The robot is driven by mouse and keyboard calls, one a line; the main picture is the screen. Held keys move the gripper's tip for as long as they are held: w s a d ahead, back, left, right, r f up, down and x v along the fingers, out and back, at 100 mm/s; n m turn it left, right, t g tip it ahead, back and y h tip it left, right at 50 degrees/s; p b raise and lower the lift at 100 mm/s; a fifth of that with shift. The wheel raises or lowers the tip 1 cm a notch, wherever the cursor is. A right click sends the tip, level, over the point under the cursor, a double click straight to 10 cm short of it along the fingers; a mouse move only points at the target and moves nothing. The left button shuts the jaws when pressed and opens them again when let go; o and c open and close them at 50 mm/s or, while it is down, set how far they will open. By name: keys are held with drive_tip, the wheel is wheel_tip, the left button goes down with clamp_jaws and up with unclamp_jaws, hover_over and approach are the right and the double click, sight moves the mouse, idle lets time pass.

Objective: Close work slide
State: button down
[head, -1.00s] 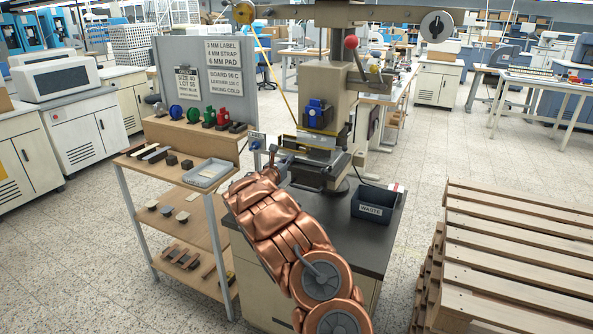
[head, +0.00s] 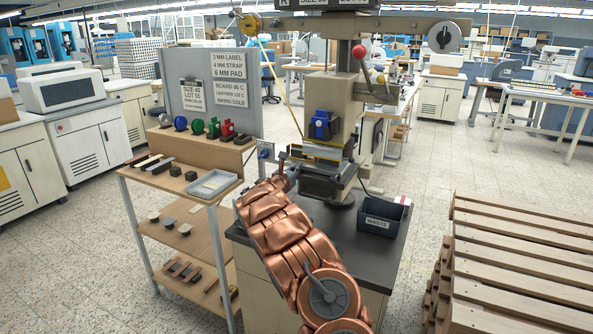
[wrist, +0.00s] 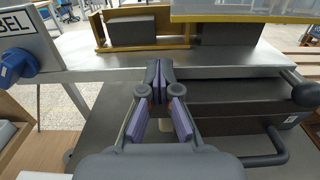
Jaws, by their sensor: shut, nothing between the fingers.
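The stamping press (head: 342,125) stands on a dark-topped cabinet. What looks like its work slide is the flat grey metal plate (head: 318,163) low on the press; in the wrist view the plate (wrist: 225,62) crosses behind my gripper. A yellow-edged fixture with a dark block (wrist: 132,28) sits on it. My gripper (wrist: 158,82) is shut and empty, its fingertips in front of the plate's near edge; I cannot tell whether they touch. In the head view my gripper (head: 290,168) is small and partly hidden by my copper arm. How far the slide is out is unclear.
A black waste bin (head: 381,216) stands right of the press. A wooden rack with a grey tray (head: 214,184) is at left. A pallet stack (head: 520,265) is at right. A ball-ended lever (wrist: 304,94) and bent handle (wrist: 265,158) lie right of my gripper.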

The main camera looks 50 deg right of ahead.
drive_tip(key=b+v, duration=0.4)
drive_tip(key=v, duration=1)
drive_tip(key=s+a+r+m+g+y+p, duration=0.1)
drive_tip(key=s+a+r+m+g, duration=0.15)
drive_tip(key=s+m, duration=0.35)
drive_tip(key=s+a+r+m+g+y+p, duration=0.1)
drive_tip(key=s+a+r+m+g, duration=0.2)
drive_tip(key=s, duration=0.6)
drive_tip(key=s+a+r+m+g+y, duration=0.25)
drive_tip(key=s+r+m, duration=0.2)
drive_tip(key=s, duration=0.25)
drive_tip(key=s+a+f+m+y+p, duration=0.1)
drive_tip(key=s+a+f+m+y, duration=0.1)
drive_tip(key=s+a, duration=0.5)
drive_tip(key=s+a+f+m+y+p, duration=0.1)
drive_tip(key=s+a+f+m+y, duration=0.2)
drive_tip(key=a, duration=1.5)
drive_tip(key=s+a+f+m+t+y+p, duration=0.1)
drive_tip(key=s+a+f+m+y, duration=0.1)
drive_tip(key=s+a+f+y, duration=0.4)
drive_tip(key=s+a+y, duration=0.2)
drive_tip(key=s+a, duration=0.3)
drive_tip(key=a, duration=0.1)
drive_tip(key=shift+s+a+m+p, duration=0.3)
drive_tip(key=shift+a+m+p, duration=0.05)
drive_tip(key=shift+a, duration=0.05)
